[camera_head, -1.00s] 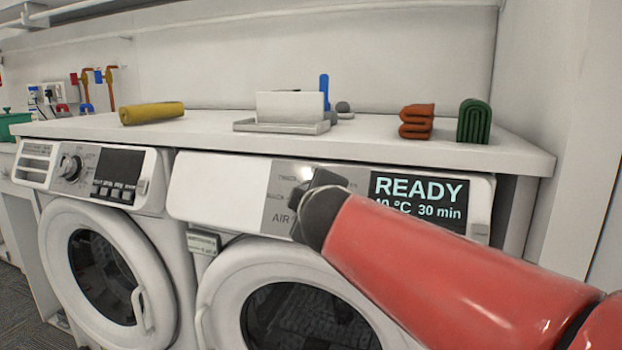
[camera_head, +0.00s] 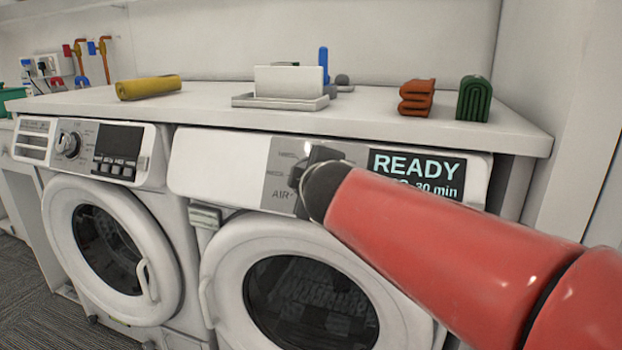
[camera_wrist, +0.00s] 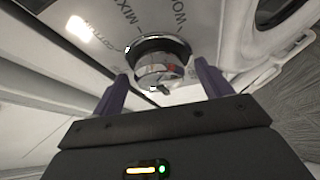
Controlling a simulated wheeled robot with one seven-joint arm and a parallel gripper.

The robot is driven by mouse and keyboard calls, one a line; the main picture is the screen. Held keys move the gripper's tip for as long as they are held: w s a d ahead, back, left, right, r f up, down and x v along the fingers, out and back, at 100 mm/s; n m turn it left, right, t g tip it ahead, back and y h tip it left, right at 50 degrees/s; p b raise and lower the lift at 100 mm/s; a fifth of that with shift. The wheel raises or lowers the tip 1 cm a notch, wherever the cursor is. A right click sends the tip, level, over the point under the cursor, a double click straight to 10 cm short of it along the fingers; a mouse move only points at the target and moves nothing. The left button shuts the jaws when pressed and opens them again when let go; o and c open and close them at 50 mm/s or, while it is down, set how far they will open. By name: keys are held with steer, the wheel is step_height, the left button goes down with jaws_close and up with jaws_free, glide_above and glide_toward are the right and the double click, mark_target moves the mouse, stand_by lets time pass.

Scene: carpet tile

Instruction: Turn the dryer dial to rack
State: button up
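The dryer (camera_head: 218,170) is the right-hand machine, with a grey label strip (camera_head: 279,185) and a lit display (camera_head: 418,166) reading READY and 30 min. In the head view my arm's dark end covers the dial area; AIR is legible to its left. RACK is not legible.
A second machine (camera_head: 62,170) with its own dial stands left. The white worktop (camera_head: 215,108) above holds a yellow roll (camera_head: 148,87), a white tray (camera_head: 281,102), and folded orange (camera_head: 416,98) and green (camera_head: 474,98) cloths. A wall closes the right side.

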steer(key=v, duration=0.7)
steer(key=shift+s, duration=0.4)
steer(key=shift+d, duration=0.1)
